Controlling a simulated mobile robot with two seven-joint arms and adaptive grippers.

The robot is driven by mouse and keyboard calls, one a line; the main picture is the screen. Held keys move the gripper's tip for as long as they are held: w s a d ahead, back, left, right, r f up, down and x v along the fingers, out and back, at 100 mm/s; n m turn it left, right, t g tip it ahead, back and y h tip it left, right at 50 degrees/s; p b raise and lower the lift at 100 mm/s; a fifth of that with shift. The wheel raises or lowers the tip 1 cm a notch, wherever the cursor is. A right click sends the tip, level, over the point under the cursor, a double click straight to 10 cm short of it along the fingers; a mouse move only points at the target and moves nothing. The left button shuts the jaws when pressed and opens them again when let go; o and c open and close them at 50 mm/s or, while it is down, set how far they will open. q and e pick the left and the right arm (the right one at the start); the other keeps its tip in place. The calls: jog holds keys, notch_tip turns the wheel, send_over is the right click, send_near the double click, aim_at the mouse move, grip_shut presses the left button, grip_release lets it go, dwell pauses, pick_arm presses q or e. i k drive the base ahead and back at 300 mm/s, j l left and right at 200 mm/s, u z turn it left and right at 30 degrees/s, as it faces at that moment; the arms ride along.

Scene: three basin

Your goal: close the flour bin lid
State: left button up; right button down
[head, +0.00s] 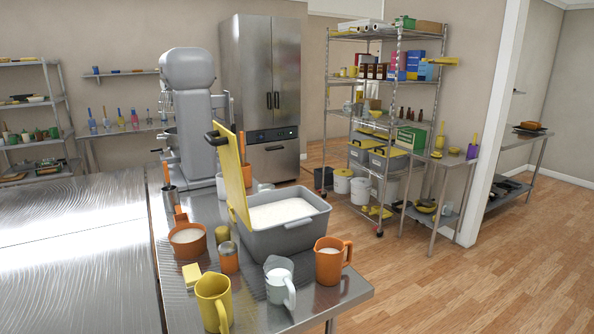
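The flour bin (288,233) is a grey rectangular tub on the metal table, filled with white flour (280,212). Its yellow lid (233,181) stands open, nearly upright, along the bin's left side. A dark handle (215,136) sits at the lid's upper left. Neither of my grippers is in the head view.
An orange measuring cup (330,262), a white jug (279,280), a yellow mug (213,301) and a shaker (228,257) stand close in front of the bin. An orange pot (187,238) is left of it. A grey mixer (188,110) stands behind.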

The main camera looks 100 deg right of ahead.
aim_at(225, 141)
jog(key=z, duration=1.6)
